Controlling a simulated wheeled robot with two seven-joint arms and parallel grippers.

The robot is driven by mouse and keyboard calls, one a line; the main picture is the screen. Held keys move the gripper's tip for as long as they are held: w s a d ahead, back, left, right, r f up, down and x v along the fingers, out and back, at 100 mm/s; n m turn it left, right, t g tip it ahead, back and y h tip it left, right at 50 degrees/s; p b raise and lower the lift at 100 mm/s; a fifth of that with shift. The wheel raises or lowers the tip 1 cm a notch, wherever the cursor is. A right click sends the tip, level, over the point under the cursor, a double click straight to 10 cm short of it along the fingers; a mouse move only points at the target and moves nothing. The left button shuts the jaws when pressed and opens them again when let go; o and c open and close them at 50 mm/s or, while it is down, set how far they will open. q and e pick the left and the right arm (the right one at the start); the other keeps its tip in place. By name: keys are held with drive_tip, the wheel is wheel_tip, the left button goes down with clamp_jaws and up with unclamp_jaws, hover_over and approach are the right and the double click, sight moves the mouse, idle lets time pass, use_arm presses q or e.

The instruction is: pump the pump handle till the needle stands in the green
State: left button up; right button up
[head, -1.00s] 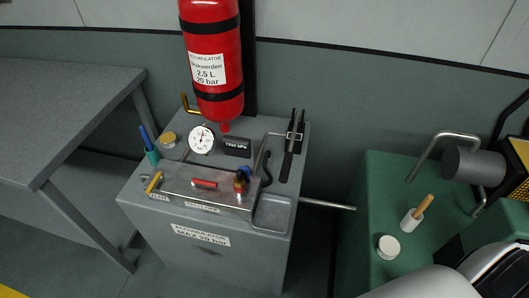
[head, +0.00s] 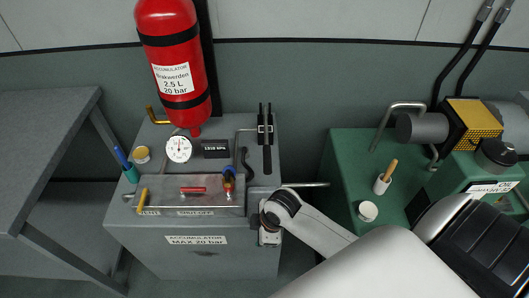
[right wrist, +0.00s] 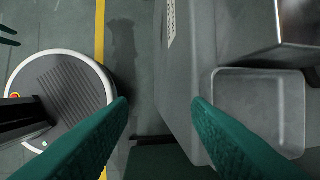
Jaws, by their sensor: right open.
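The console (head: 128,236) carries a white round pressure gauge (head: 179,149); its needle and any green zone are too small to read. A black handle (head: 267,158) hangs from a bracket with two upright prongs at the console's back right; it looks like the pump handle, but I cannot be sure. My right gripper (head: 270,238) is at the console's front right corner, apart from that handle. In the right wrist view its two teal fingers (right wrist: 160,103) are wide apart with nothing held between them. My left gripper is not in view.
A red accumulator cylinder (head: 175,65) hangs above the console. A shallow tray (right wrist: 258,78) lies close to my right finger. A steel rod (head: 310,184) sticks out from the console's right side. A green cabinet (head: 345,165) stands at right, a grey table (head: 45,130) at left.

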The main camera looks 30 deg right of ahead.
sight(268, 156)
drive_tip(key=w+r+n, duration=0.1)
drive_tip(key=w+d+r+n, duration=0.1)
drive_tip(key=w+n, duration=0.1)
drive_tip(key=w+d+r+n, duration=0.1)
drive_tip(key=n, duration=0.1)
drive_tip(key=shift+w+r, duration=0.25)
drive_tip(key=shift+w, duration=0.05)
drive_tip(key=w+d+r+n+g, duration=0.1)
drive_tip(key=w+d+r+n, duration=0.45)
drive_tip(key=d+r, duration=0.2)
drive_tip(key=w+d+r+n+g, duration=0.1)
drive_tip(key=w+d+r+n, duration=0.5)
drive_tip(key=r, duration=0.3)
drive_tip(key=shift+n, duration=0.75)
drive_tip(key=f, duration=0.4)
drive_tip(key=a+f+p, duration=0.1)
drive_tip(key=f, duration=0.3)
drive_tip(key=a+f, duration=0.1)
drive_tip(key=f, duration=0.2)
drive_tip(key=shift+w+a+f+p, duration=0.1)
drive_tip(key=shift+w+f+p, duration=0.05)
drive_tip(key=shift+f+p, duration=0.2)
clamp_jaws()
